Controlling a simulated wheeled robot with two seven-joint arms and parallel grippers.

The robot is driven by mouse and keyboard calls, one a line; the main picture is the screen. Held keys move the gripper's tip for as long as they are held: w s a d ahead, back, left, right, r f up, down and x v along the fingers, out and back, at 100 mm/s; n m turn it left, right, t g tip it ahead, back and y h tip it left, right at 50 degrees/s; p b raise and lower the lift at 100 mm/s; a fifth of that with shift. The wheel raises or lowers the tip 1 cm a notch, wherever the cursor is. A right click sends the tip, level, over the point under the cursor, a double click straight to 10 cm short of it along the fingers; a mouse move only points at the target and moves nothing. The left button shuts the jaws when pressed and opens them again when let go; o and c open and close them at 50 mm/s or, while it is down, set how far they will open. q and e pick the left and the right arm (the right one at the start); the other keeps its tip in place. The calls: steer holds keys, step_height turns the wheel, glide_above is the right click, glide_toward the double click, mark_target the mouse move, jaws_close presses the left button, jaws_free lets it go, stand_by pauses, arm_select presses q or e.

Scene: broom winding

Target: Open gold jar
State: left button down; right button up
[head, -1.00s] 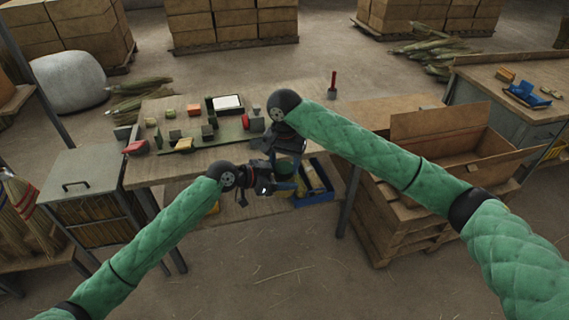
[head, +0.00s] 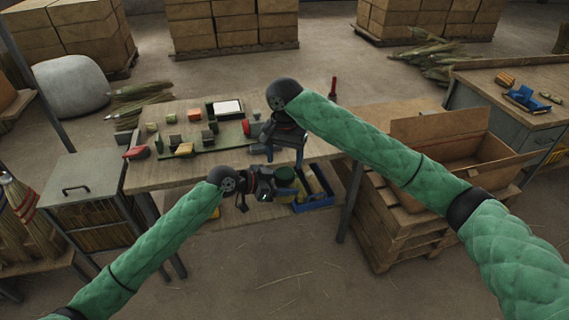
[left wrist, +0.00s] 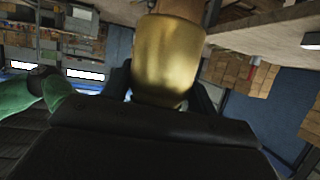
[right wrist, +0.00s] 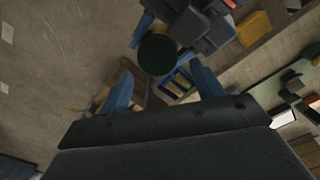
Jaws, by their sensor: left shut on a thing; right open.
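The gold jar (left wrist: 168,55) fills the upper middle of the left wrist view, between the two fingers of my left gripper (left wrist: 165,88), which is shut on it. A tan part shows at its upper end. In the head view my left gripper (head: 286,188) holds the jar in front of the bench, and a dark green round top (head: 285,174) shows there. The same dark round top (right wrist: 157,54) shows in the right wrist view, beyond and between the blue fingers. My right gripper (head: 283,156) is open and empty, above and behind the jar, apart from it.
The wooden bench (head: 170,172) carries a green board with several small blocks. A blue bin (head: 318,203) sits low behind the jar. An open cardboard box (head: 440,165) stands on pallets at the right. A grey cabinet (head: 85,172) stands at the left.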

mark_target(285, 173)
step_height(285, 173, up, 2)
steer(key=shift+r+m, duration=0.2)
steer(key=shift+m, duration=0.5)
steer(key=shift+c, duration=0.2)
steer(key=shift+s+d+r+m, duration=0.1)
steer(key=shift+s+r+m, duration=0.1)
steer(key=shift+r+m, duration=0.3)
steer(key=shift+f, duration=3.85)
steer(key=c, duration=0.6)
steer(key=o, duration=0.9)
